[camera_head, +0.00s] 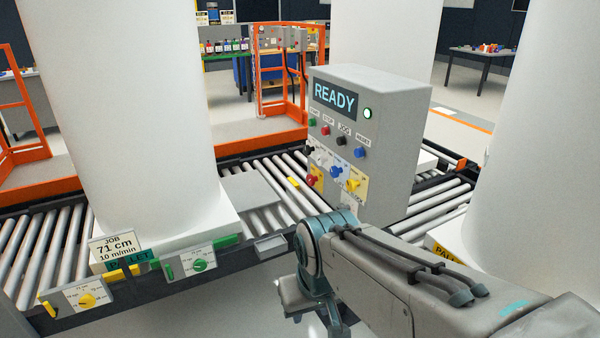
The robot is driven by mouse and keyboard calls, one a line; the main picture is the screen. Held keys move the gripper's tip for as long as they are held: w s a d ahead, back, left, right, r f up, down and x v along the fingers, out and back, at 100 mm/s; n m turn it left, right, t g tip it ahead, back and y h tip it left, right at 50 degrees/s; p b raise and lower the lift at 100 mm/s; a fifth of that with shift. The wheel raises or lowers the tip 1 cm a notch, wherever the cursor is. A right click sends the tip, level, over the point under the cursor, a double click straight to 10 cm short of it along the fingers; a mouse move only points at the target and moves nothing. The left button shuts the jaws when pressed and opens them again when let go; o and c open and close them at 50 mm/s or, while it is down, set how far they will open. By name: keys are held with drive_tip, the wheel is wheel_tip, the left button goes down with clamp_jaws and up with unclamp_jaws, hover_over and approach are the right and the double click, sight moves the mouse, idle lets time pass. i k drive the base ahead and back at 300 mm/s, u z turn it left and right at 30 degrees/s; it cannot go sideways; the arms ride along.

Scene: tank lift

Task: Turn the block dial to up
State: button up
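A grey control box (388,150) with a READY screen stands beside the roller conveyor, right of centre. On its front, a yellow dial (353,185) sits on a yellow plate at the lower right; a label below it, partly covered by my arm, seems to read BLOCK. Its pointer direction is too small to tell. A blue dial (337,170) and a red knob (312,180) are close by. My arm reaches in from the lower right and bends down in front of the box. I cannot make out my gripper's fingers, and nothing of mine visibly touches the dial.
Large white tanks stand left (130,100), back and right. The roller conveyor (50,250) crosses the view. Orange frames (285,75) and tables stand behind.

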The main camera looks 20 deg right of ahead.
sight(351, 185)
drive_tip(key=z, duration=0.35)
drive_tip(key=i, duration=0.85)
drive_tip(key=z, duration=0.55)
